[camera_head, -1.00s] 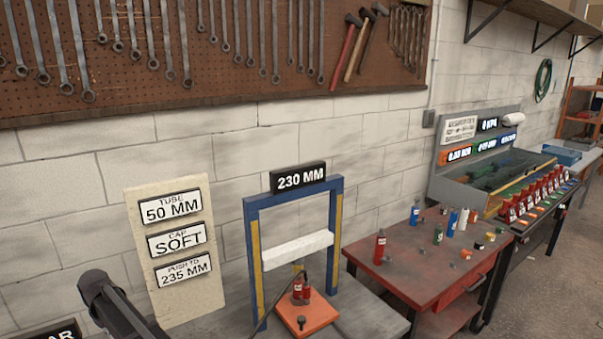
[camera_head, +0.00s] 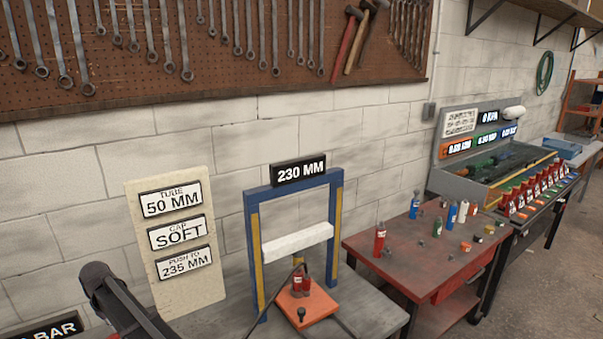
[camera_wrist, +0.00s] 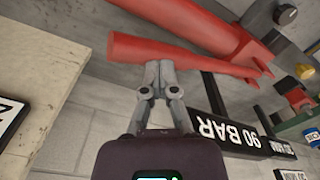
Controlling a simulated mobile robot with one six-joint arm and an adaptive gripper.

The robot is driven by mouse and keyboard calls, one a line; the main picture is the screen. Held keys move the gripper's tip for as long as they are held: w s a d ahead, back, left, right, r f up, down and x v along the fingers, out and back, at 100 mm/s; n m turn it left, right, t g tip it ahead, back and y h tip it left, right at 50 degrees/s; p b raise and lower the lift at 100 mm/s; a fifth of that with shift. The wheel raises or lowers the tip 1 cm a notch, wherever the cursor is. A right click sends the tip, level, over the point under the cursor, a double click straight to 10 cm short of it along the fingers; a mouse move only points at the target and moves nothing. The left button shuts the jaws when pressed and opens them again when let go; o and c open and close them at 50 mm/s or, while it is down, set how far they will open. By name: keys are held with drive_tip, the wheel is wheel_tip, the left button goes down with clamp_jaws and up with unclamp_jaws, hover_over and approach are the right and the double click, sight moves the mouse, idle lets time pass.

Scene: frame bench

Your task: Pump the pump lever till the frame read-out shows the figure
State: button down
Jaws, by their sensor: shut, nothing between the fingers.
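The frame read-out (camera_head: 298,171) shows 230 MM on top of the blue press frame (camera_head: 250,230). A board (camera_head: 180,293) beside it reads TUBE 50 MM, CAP SOFT, PUSH TO 235 MM. In the wrist view a red bar, apparently the pump lever (camera_wrist: 135,47), crosses above my gripper (camera_wrist: 160,68). My gripper is shut and empty, its fingertips right at the bar's edge; I cannot tell if they touch. A thicker red forked bar (camera_wrist: 205,25) lies behind it. The lever is not visible in the head view, where only my dark arm shows at lower left.
A pressure read-out (camera_wrist: 230,130) shows 90 BAR near my gripper. A red cylinder stands on an orange plate (camera_head: 318,304) in the frame, under a white beam (camera_head: 297,243). A red table (camera_head: 400,262) with small bottles stands to the right. A pegboard (camera_head: 190,88) hangs above.

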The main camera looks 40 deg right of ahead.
idle(2.7)
idle(0.9)
wheel_tip(320, 180, down, 9)
drive_tip(key=b, duration=0.9)
drive_tip(key=shift+f, duration=0.15)
wheel_tip(320, 180, up, 9)
drive_tip(key=p, duration=0.9)
drive_tip(key=shift+r, duration=0.2)
drive_tip(key=shift+f, duration=0.1)
idle(0.4)
